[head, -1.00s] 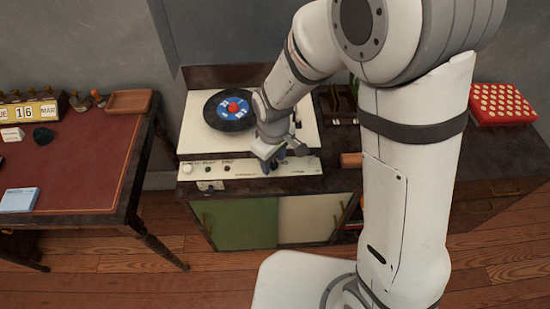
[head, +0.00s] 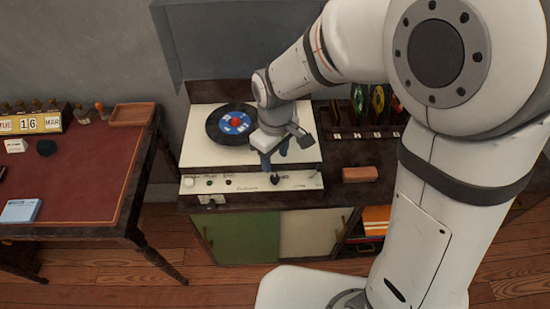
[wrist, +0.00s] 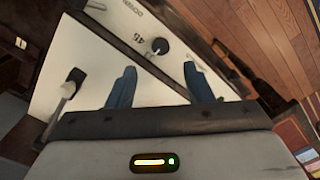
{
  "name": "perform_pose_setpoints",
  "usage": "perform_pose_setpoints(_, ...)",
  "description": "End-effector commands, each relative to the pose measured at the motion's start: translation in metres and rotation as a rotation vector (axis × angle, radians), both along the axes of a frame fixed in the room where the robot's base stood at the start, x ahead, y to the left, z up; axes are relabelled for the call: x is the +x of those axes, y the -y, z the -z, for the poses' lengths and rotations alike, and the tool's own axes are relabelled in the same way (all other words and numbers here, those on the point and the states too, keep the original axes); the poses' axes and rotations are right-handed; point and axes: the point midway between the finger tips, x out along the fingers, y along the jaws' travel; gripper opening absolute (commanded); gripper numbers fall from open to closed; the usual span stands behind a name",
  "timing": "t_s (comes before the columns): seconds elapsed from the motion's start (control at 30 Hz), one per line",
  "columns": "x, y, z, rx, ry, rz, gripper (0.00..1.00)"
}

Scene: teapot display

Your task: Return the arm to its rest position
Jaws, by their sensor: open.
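My gripper (head: 284,148) is over the right part of the record player (head: 194,153) in the head view, above its front control strip. In the wrist view its two blue fingers (wrist: 160,90) stand apart with nothing between them. A dark knob (wrist: 160,46) on the pale control panel lies beyond the fingertips, apart from them. The tone arm's dark end (wrist: 75,76) appears at the left of the wrist view. A black record with a blue and red label (head: 231,124) lies on the player, left of my gripper.
The player stands on a dark cabinet (head: 400,155) with green and white doors. A reddish-brown block (head: 360,174) and a rack of records (head: 370,110) are to the right.

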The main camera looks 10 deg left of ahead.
Motion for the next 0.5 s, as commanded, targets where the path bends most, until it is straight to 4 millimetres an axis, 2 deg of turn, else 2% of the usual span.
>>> perform_pose_setpoints(0.37,0.000,0.000,0.001,0.000,0.000,0.000,0.47)
perform_pose_setpoints(0.5,0.002,0.017,-0.011,0.009,0.012,0.060,0.47)
